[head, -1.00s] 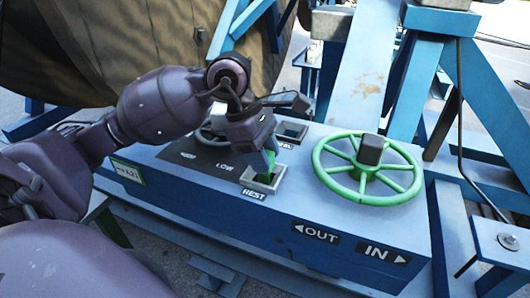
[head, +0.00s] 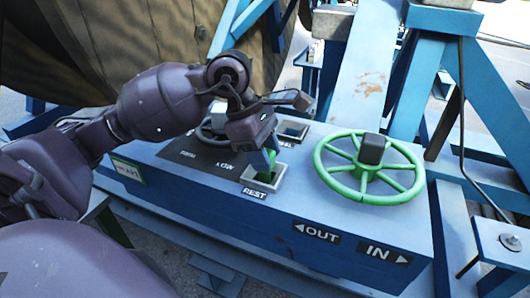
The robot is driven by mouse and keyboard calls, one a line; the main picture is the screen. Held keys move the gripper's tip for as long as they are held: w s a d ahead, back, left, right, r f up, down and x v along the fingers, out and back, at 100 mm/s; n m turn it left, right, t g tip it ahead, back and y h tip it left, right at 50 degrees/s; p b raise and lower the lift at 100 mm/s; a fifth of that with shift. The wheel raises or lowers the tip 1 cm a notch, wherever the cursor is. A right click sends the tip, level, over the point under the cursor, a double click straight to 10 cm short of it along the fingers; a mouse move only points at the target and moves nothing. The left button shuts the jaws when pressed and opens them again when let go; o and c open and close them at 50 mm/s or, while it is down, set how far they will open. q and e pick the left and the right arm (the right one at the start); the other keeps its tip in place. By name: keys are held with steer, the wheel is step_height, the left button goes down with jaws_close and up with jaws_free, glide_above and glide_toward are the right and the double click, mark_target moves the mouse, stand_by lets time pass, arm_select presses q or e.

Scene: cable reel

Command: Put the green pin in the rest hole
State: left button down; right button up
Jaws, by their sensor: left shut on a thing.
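The green pin (head: 268,174) is upright in the square opening of the rest hole (head: 251,180), above the REST label on the blue console. My left gripper (head: 268,157) is right above that hole and is shut on the green pin. The gripper covers the pin's upper part, and its lower end is hidden inside the hole. My right gripper is not in view.
A green handwheel (head: 330,178) with a dark hub stands on the console (head: 285,208) to the right. A second square hole (head: 292,129) lies behind the rest hole. Blue beams rise behind.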

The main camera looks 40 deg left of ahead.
arm_select(q)
steer(key=c, duration=0.6)
jaws_free()
steer(key=shift+r, duration=0.1)
steer(key=w+v, duration=0.1)
steer(key=v, duration=0.9)
steer(key=shift+s+a+r, duration=0.2)
steer(key=shift+s+r, duration=0.1)
steer(key=shift+s, duration=0.2)
